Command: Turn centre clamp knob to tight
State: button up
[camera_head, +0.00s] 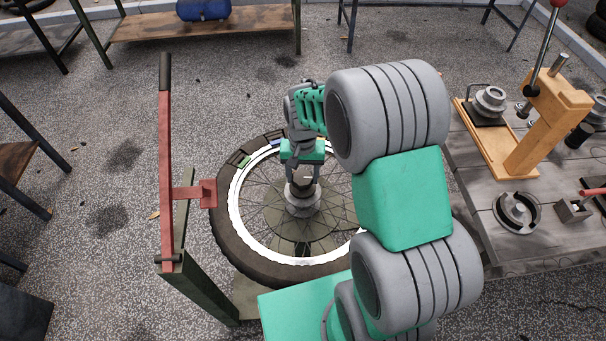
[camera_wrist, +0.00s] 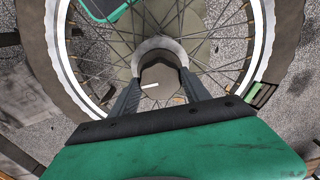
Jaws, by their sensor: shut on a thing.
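The centre clamp knob (camera_wrist: 160,80) is a dark round-topped piece with a white pointer line, at the hub of a spoked wheel (camera_head: 232,208). In the wrist view the white line points to the left and slightly down. My gripper (camera_head: 303,182) comes down over the hub from above. Its two fingers show in the wrist view (camera_wrist: 161,98), one on each side of the knob, shut on it. In the head view the fingers cover part of the knob. A grey round hub piece (camera_head: 302,203) shows just below them.
A red lever with a black grip (camera_head: 165,150) stands on a green post left of the wheel. A workbench (camera_head: 480,190) at right holds a wooden press (camera_head: 550,110) and metal parts. A bench with a blue tank (camera_head: 203,10) stands at the back.

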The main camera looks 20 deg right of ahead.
aim_at(303, 177)
jog(key=shift+m, duration=0.4)
jog(key=o, duration=1.4)
notch_tip(303, 177, up, 8)
jog(key=shift+f, duration=0.1)
